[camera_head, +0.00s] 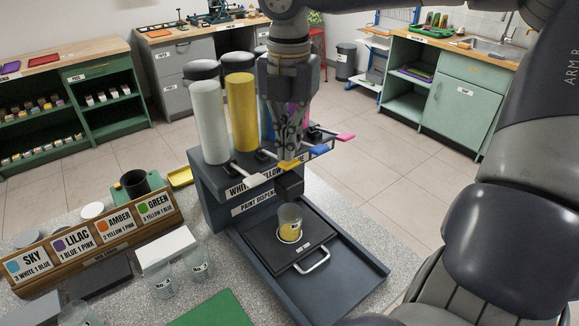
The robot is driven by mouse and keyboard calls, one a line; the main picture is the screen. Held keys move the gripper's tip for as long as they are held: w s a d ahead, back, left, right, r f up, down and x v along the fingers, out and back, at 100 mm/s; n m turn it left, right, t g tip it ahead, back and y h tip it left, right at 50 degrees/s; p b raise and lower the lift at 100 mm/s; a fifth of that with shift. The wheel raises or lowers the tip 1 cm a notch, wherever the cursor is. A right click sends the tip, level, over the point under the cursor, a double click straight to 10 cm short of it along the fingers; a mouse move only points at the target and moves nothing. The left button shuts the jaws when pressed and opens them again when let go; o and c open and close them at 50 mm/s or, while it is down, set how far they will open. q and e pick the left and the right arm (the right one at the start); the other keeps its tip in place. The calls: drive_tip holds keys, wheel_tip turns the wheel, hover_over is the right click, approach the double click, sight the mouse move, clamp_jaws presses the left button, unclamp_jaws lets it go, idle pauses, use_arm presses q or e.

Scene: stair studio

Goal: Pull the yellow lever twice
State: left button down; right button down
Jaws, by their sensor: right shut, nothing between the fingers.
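The paint dispenser (217,203) stands in the middle with a white and a yellow cylinder (242,112) on top; other cylinders are partly hidden behind my arm. The yellow lever (290,165) sticks out at the front, between the white lever (258,178) and the blue lever (319,150). My right gripper (289,152) points down with its shut fingertips at the yellow lever's end; I cannot tell whether they touch it. A clear cup (289,226) with yellow paint stands on the black tray under the nozzle. My left gripper is not in view.
A pink lever (345,137) lies to the right. A wooden recipe rack (95,246) with cards for sky, lilac, amber and green stands at the left. Clear cups (197,264) and a green mat (212,311) are in front. My right arm fills the right side.

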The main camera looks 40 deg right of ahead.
sight(289, 168)
drive_tip(key=shift+f, duration=0.15)
drive_tip(key=shift+f+b, duration=3)
drive_tip(key=shift+b, duration=0.05)
drive_tip(key=shift+r, duration=0.1)
drive_tip(key=shift+r+p, duration=2)
drive_tip(key=shift+r, duration=1.1)
wheel_tip(289, 168, up, 6)
drive_tip(key=p, duration=0.4)
